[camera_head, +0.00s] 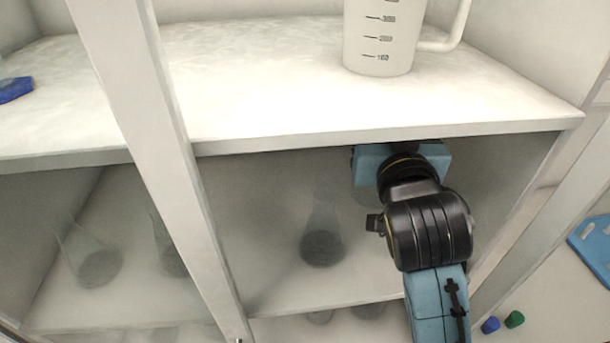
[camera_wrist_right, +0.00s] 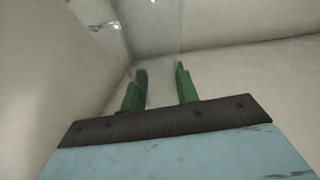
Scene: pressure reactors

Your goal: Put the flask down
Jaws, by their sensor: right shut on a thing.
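My right gripper (camera_wrist_right: 161,80) has green fingers, which stand on either side of a clear glass flask (camera_wrist_right: 152,35) in the right wrist view. The gripper is shut on the flask, whose outline is faint and partly out of frame. In the head view my right arm reaches into the lower shelf compartment, under the upper shelf board. The fingers and most of the held flask are hidden there. I cannot tell whether the flask touches the shelf. My left gripper is not in view.
Another conical flask (camera_head: 321,240) stands left of my arm on the lower shelf. More flasks (camera_head: 98,262) stand beyond the white upright (camera_head: 165,130). A measuring jug (camera_head: 380,50) stands on the upper shelf (camera_head: 270,90). The cabinet's right wall is close to my arm.

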